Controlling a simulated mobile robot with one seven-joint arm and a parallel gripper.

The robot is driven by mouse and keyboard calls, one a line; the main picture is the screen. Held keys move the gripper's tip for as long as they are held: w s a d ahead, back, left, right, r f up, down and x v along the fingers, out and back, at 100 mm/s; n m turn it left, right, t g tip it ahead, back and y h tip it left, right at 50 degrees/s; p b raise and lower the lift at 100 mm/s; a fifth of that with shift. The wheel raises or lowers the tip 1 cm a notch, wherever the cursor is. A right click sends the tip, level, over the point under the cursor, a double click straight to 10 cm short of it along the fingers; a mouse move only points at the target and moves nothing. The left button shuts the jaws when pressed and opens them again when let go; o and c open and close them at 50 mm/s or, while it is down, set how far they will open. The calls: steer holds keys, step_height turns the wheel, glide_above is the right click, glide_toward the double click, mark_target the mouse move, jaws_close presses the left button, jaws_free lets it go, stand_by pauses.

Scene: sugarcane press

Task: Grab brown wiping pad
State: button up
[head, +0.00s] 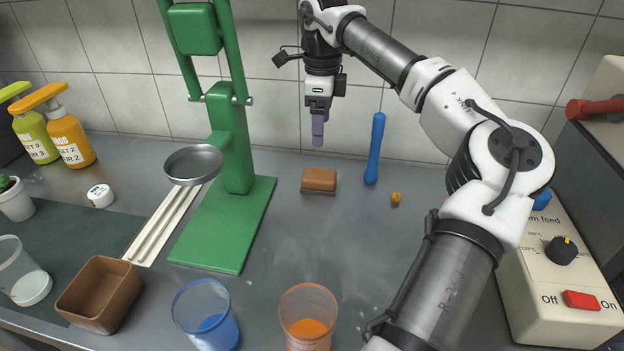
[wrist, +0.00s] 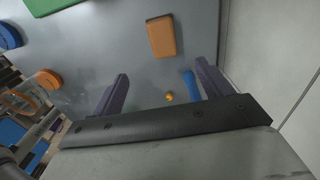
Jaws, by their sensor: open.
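The brown wiping pad (head: 319,180) is a small block lying on the grey counter, right of the green press and near the tiled back wall. In the wrist view the pad (wrist: 161,37) shows at the top, beyond the fingertips and between their lines. My gripper (head: 318,130) hangs above the pad in the head view, pointing down. Its purple fingers, seen apart in the wrist view (wrist: 160,82), are open with nothing between them. The gripper is clear of the pad.
The green press (head: 232,215) stands to the left. Blue (head: 207,316) and orange (head: 308,317) cups stand in front. The counter around the pad is mostly free.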

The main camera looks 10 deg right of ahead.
steer(key=f, duration=0.1)
glide_above(319, 174)
steer(key=f, duration=0.7)
steer(key=shift+s+f, duration=0.2)
steer(key=shift+w+f+p, duration=0.15)
steer(key=shift+f+p, duration=0.2)
steer(key=shift+f, duration=2.8)
steer(key=c, duration=1.1)
steer(key=shift+o, duration=0.2)
steer(key=shift+r, duration=0.15)
